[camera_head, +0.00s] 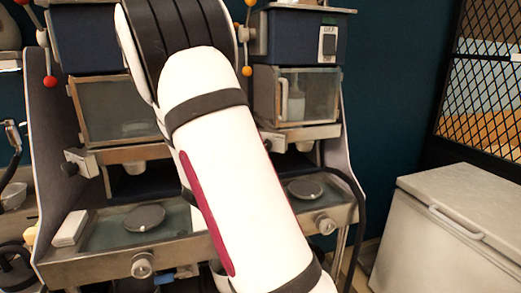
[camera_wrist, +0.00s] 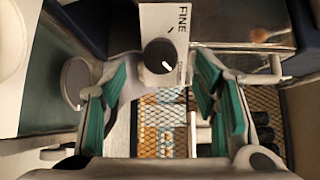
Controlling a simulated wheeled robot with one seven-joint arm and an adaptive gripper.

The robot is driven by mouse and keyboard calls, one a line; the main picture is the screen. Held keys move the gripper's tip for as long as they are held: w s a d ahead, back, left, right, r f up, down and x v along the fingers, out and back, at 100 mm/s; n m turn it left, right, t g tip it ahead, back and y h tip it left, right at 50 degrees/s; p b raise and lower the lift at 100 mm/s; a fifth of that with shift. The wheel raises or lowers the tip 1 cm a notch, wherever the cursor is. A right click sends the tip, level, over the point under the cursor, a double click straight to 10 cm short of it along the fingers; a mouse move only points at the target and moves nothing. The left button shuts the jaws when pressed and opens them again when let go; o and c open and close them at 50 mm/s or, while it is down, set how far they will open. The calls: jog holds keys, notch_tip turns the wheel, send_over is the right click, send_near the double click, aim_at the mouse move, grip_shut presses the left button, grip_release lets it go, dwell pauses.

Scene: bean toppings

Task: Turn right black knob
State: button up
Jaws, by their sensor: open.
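A round black knob (camera_wrist: 160,56) with a white pointer mark sits on a white plate (camera_wrist: 168,20) lettered FINE in the wrist view. My gripper (camera_wrist: 162,74) is open, with its green-padded fingers on either side of the knob in the picture. A gap shows between each pad and the knob; contact is not visible. In the head view, a dark knob (camera_head: 329,45) shows on a light panel at the upper right of the right-hand machine; I cannot tell if it is the same knob. My arm covers the middle of that view and my gripper is hidden there.
Two machines with dark blue tops stand side by side; the right one has a glass-fronted box (camera_head: 308,96). Thin levers with red and orange balls (camera_head: 247,71) stick out. A light chest (camera_head: 450,222) stands at the right, below a wire mesh panel (camera_head: 490,75).

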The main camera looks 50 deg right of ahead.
jog(key=v, duration=0.6)
jog(key=shift+a, duration=0.35)
jog(key=shift+s, duration=0.1)
